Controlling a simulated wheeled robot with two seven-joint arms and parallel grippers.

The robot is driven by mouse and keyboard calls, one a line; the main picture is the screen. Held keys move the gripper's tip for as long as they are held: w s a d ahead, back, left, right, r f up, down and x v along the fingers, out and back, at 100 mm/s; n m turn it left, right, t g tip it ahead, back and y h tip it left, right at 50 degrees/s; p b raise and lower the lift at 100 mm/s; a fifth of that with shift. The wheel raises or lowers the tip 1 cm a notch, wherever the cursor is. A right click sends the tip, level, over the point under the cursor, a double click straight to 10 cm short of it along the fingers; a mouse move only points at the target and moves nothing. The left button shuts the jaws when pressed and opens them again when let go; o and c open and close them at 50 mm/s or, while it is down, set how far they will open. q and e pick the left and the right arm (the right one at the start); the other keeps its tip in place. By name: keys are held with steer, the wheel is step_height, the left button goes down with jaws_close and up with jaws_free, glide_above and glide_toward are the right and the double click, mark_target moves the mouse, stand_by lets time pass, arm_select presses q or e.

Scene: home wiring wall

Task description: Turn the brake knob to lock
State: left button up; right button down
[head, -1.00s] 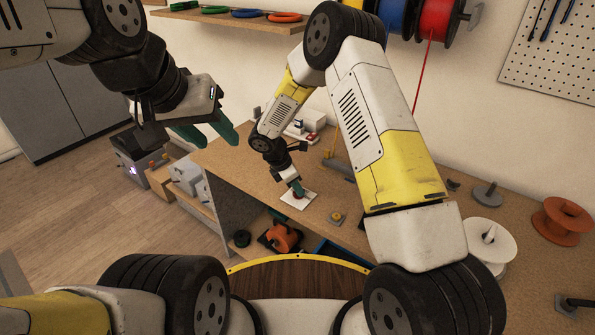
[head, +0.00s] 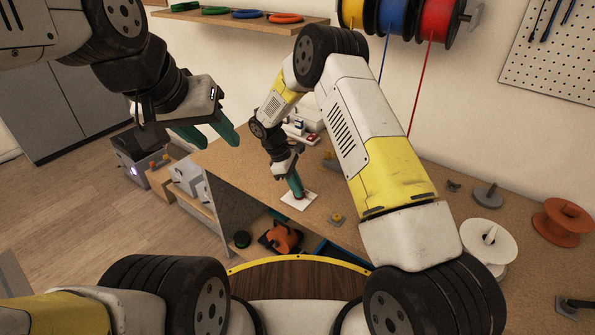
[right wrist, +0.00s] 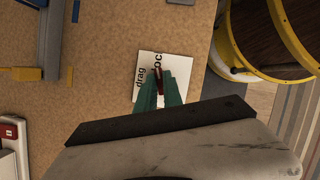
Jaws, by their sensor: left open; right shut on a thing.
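The brake knob is a small red lever (right wrist: 158,75) on a white plate (right wrist: 145,65) marked "drag" and, partly covered, "loc". In the head view the plate (head: 305,203) lies on the bench near its front edge. My right gripper (head: 298,194) points down onto it. In the right wrist view its green fingertips (right wrist: 161,84) are shut on the red knob, one on either side. The fingers hide part of the plate and lettering. My left gripper (head: 215,140) is open and empty, up in the air left of the bench.
A small yellow-topped part (head: 336,217) sits on the bench right of the plate. A white spool (head: 490,240) and an orange spool (head: 562,221) stand farther right. Wire reels (head: 392,14) hang on the wall behind my right arm.

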stand_by(0.5)
steer(key=c, duration=1.5)
jaws_free()
steer(key=shift+v, duration=3.95)
steer(key=shift+d, duration=0.1)
steer(key=s+d+r+m+t+y, duration=0.1)
steer(key=s+d+r+m, duration=0.2)
steer(key=r, duration=0.5)
steer(key=s+d+r+m+t+y, duration=0.1)
steer(key=s+d+r+m+y, duration=0.2)
steer(key=r, duration=0.4)
steer(key=s+d+r+m, duration=0.1)
steer(key=s+d+r, duration=0.2)
steer(key=d+r, duration=0.35)
steer(key=s+d+r+m+t+y, duration=0.1)
steer(key=s+r+m, duration=0.1)
steer(key=s, duration=0.4)
steer(key=s+d+r+m+t, duration=0.2)
steer(key=s+r+m, duration=0.1)
steer(key=s, duration=0.3)
steer(key=s+d+r+m+t+y, duration=0.1)
steer(key=s+r+m+t, duration=0.1)
steer(key=s, duration=0.5)
steer(key=shift+d+r+y, duration=0.3)
steer(key=shift+d+r, duration=0.1)
steer(key=shift+r, duration=0.05)
